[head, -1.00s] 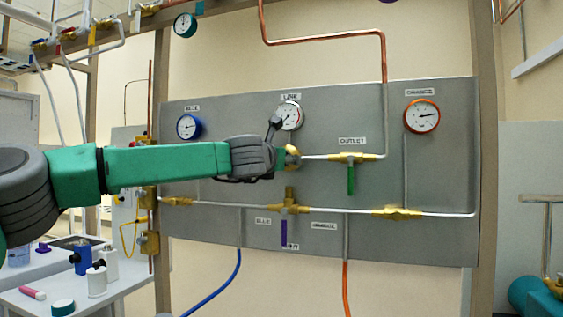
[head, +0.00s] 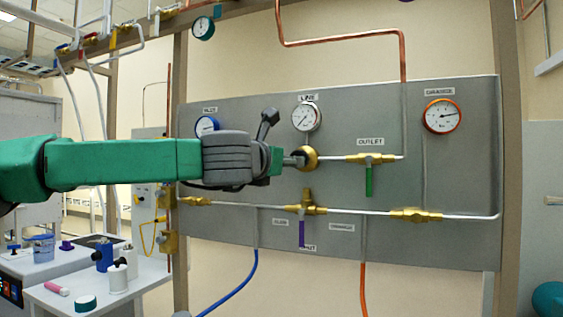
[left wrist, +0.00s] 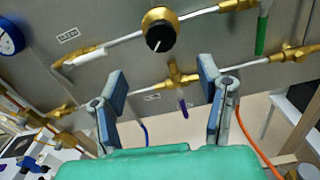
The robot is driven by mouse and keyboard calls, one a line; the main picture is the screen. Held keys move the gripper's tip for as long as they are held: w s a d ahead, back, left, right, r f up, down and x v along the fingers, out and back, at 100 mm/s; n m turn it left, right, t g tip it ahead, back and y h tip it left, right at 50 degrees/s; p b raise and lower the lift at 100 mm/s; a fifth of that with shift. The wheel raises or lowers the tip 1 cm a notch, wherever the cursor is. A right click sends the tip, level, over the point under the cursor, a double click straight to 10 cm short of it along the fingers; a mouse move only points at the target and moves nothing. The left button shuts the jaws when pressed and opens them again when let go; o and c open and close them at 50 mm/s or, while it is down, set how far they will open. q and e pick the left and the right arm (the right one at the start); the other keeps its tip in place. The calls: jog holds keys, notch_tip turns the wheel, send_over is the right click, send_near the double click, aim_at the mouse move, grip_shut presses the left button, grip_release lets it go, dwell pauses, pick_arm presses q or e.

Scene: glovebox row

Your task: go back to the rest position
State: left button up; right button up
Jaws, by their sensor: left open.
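My left arm comes in from the left in the head view, and its gripper (head: 270,140) is in front of the grey panel, just left of the brass regulator (head: 308,158). In the left wrist view the gripper (left wrist: 160,88) has its two fingers wide apart with nothing between them. The regulator's black knob (left wrist: 160,36) shows beyond the fingers, apart from them. My right gripper is in neither view.
The grey panel (head: 460,170) carries a blue gauge (head: 207,125), a line gauge (head: 306,117) and an orange gauge (head: 441,116). The green handle (head: 369,180) and purple handle (head: 302,233) hang down. A white bench (head: 140,280) holds small items at lower left.

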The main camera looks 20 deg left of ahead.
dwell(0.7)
